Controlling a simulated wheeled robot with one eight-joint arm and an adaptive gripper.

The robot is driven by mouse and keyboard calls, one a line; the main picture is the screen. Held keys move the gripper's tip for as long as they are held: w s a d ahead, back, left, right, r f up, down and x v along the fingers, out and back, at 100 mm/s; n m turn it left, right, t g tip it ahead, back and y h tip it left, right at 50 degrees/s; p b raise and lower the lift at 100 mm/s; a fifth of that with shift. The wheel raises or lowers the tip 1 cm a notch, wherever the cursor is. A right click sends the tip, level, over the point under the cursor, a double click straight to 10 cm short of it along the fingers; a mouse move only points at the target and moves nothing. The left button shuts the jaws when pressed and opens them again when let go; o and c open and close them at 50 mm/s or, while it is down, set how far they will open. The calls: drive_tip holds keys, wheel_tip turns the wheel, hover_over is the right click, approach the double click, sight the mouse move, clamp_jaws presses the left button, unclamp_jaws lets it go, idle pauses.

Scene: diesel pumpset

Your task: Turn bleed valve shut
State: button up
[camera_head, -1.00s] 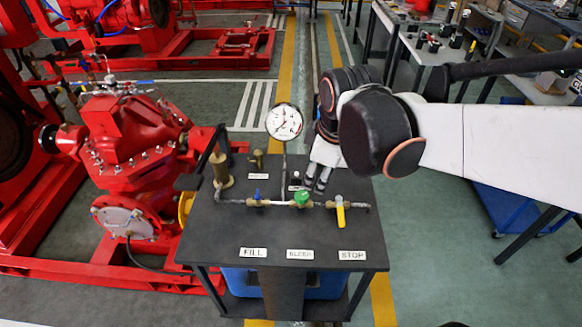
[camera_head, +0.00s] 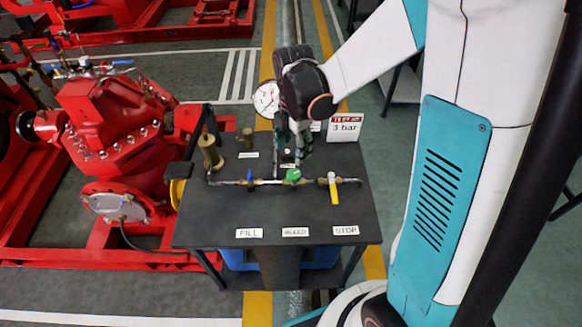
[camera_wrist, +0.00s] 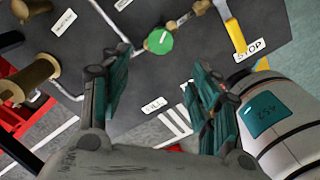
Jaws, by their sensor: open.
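The bleed valve is a green round knob (camera_head: 293,175) on a thin pipe across the dark bench top, in line with the BLEED label (camera_head: 295,232). It also shows in the wrist view (camera_wrist: 159,41), above the gap between my fingers. My gripper (camera_head: 290,158) points down just behind the knob, with fingers apart. In the wrist view my gripper (camera_wrist: 160,92) is open and empty, and does not touch the knob. How high the fingers are above the bench is hard to tell.
A blue-handled valve (camera_head: 250,178) is left of the knob and a yellow lever (camera_head: 333,188) right of it. A pressure gauge (camera_head: 266,98) and a "3 bar" sign (camera_head: 345,128) stand behind. Brass fittings (camera_head: 210,155) are at the left. The bench front is clear.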

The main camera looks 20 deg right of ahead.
sight(293, 174)
wheel_tip(293, 174, down, 11)
drive_tip(key=b, duration=0.3)
drive_tip(key=shift+f+b, duration=0.2)
drive_tip(key=shift+b, duration=0.1)
drive_tip(key=c, duration=1.1)
